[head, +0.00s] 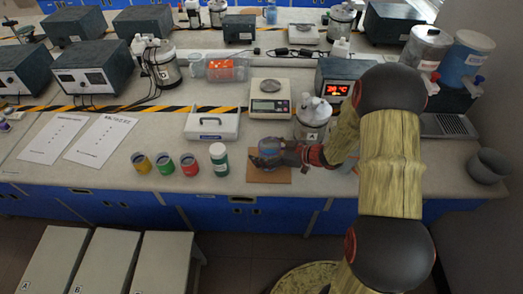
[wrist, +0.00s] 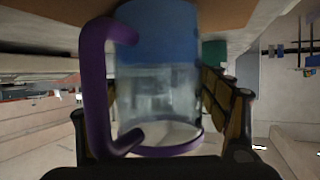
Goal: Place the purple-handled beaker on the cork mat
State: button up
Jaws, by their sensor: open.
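The purple-handled beaker (wrist: 160,85) is clear glass with blue contents and a purple rim and handle. In the wrist view it appears upside down and fills the middle. The brown mat also shows at the top of the wrist view (wrist: 230,12), against the beaker's base. My gripper is open, with its fingers around the beaker; the handle is on the left in the wrist view.
Yellow (head: 141,162), green (head: 165,163) and red (head: 189,164) cups and a green jar (head: 219,160) stand left of the mat. A scale (head: 270,100) and a lidded container (head: 312,118) stand behind. The bench's front edge is close to the mat.

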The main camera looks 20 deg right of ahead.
jog(key=shift+s+d+r, duration=0.15)
jog(key=shift+d+r, duration=0.05)
jog(key=shift+r, duration=0.1)
jog(key=p+v, duration=0.4)
jog(key=v, duration=0.7)
jog(key=shift+s, duration=0.2)
jog(key=shift+d+r, duration=0.1)
jog(key=shift+d, duration=0.05)
